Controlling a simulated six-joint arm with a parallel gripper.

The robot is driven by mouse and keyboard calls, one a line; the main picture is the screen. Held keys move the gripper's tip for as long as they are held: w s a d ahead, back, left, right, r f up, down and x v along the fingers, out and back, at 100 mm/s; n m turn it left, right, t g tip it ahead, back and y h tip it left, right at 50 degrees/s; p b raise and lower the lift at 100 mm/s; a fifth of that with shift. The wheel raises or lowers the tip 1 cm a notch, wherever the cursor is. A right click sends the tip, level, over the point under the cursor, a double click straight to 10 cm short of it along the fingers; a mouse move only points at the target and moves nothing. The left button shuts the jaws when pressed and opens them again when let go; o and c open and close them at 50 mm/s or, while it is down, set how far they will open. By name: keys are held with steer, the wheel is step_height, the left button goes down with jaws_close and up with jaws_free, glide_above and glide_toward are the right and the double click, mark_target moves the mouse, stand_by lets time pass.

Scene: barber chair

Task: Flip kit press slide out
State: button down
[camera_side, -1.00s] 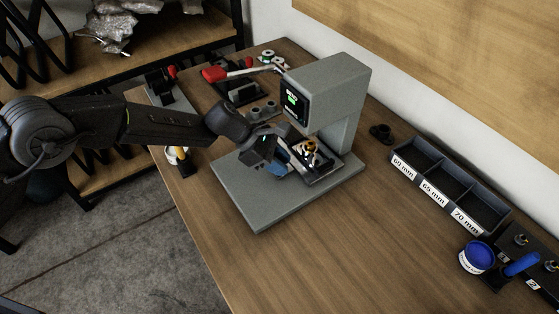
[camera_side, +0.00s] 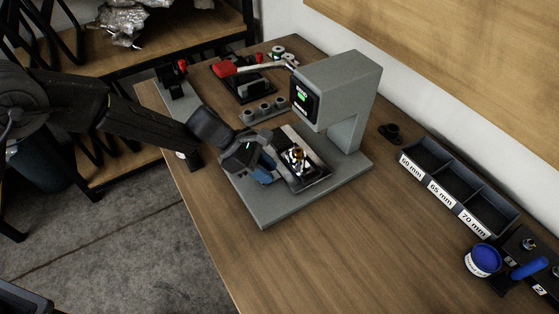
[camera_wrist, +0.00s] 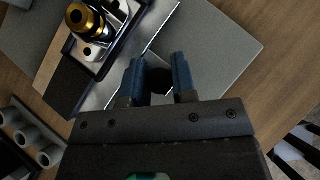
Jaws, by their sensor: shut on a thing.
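The grey press (camera_side: 345,85) stands on its flat base plate (camera_side: 275,213) on the table. Its slide (camera_side: 318,183), a dark tray with silver rails, sticks out from under the press head toward my gripper. A silver kit block with a gold and black cylindrical part (camera_side: 297,158) sits on the slide; the gold part also shows at upper left in the wrist view (camera_wrist: 86,20). My gripper (camera_side: 268,168) is at the slide's outer end. Its blue fingers (camera_wrist: 160,75) are shut on a dark handle (camera_wrist: 159,82) of the slide, mostly hidden between them.
A labelled three-part bin (camera_side: 455,190), a blue-topped tub (camera_side: 483,261) and a blue-handled tool (camera_side: 528,268) are at right. The front table area is clear.

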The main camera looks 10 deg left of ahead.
steer(key=s+a, duration=0.4)
steer(key=shift+s+a, duration=0.25)
steer(key=c, duration=0.9)
jaws_free()
steer(key=shift+c, duration=0.2)
steer(key=v, duration=1.4)
